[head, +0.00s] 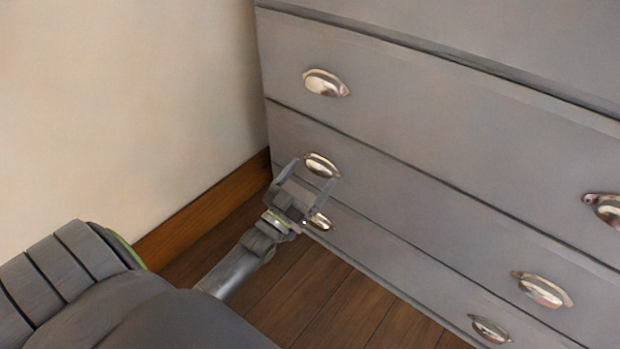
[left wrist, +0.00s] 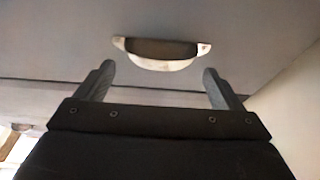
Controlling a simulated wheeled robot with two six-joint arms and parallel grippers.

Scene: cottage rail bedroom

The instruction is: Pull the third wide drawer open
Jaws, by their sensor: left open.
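A grey dresser with wide drawers fills the right of the head view. The handle in front of my left gripper (head: 315,172) is a silver cup pull (head: 321,165), the left one on the wide drawer front (head: 425,215) above the lowest drawer. All drawers in view look shut. My left gripper is open and empty, its fingers pointing at that pull. In the left wrist view the pull (left wrist: 160,60) lies just beyond and between the two fingertips, with no clear contact. My right gripper is not in view.
The drawer above has cup pulls at left (head: 326,83) and right (head: 605,208). The lowest drawer's left pull (head: 320,221) is partly behind my gripper. A cream wall (head: 120,110) with a wooden baseboard (head: 205,212) stands at left. The wooden floor (head: 320,310) before the dresser looks clear.

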